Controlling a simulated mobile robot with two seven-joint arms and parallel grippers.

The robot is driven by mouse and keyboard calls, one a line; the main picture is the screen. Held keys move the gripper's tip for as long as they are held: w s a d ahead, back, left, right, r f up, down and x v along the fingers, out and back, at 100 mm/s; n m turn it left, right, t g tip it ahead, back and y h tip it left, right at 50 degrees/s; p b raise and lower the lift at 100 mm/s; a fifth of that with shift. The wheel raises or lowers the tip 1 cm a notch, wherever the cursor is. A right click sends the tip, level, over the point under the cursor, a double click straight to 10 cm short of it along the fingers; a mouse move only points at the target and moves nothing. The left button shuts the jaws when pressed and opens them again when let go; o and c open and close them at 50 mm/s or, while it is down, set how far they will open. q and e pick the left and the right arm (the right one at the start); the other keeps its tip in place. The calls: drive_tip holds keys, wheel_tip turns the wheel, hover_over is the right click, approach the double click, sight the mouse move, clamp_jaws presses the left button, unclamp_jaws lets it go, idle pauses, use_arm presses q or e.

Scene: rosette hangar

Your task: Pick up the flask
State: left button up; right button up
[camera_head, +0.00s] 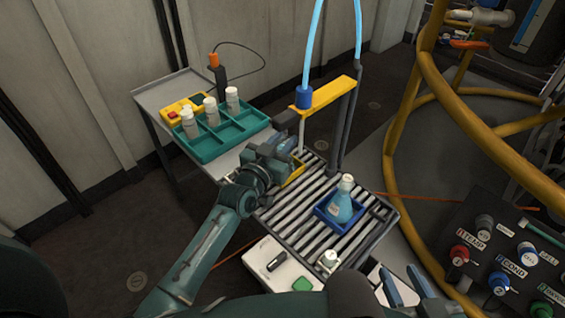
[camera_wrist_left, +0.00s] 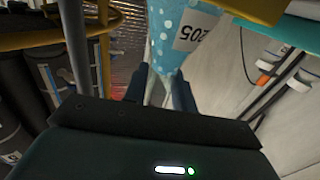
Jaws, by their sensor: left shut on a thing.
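The flask (camera_head: 341,207) is blue with a pale cap and a label. It stands upright in a small blue tray (camera_head: 322,213) on the roller rack (camera_head: 300,222). My left gripper (camera_head: 297,145) is up and left of it, apart from it, near the yellow-topped frame. In the left wrist view this gripper (camera_wrist_left: 163,92) is shut on a light blue, white-dotted thing (camera_wrist_left: 165,45) with a label that tapers towards the fingers. I cannot make that thing out in the head view. My right gripper (camera_head: 404,287) is open and empty at the lower right of the rack.
The yellow-topped frame (camera_head: 330,93) with a light blue hose (camera_head: 312,50) rises over the rack. A teal compartment tray (camera_head: 240,127) with several white bottles is on the left table. Yellow pipes (camera_head: 500,150) and a knob panel (camera_head: 500,250) stand at the right.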

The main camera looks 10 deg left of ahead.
use_arm(q)
clamp_jaws()
drive_tip(key=shift+r, duration=0.2)
use_arm(e)
drive_tip(key=shift+r, duration=0.1)
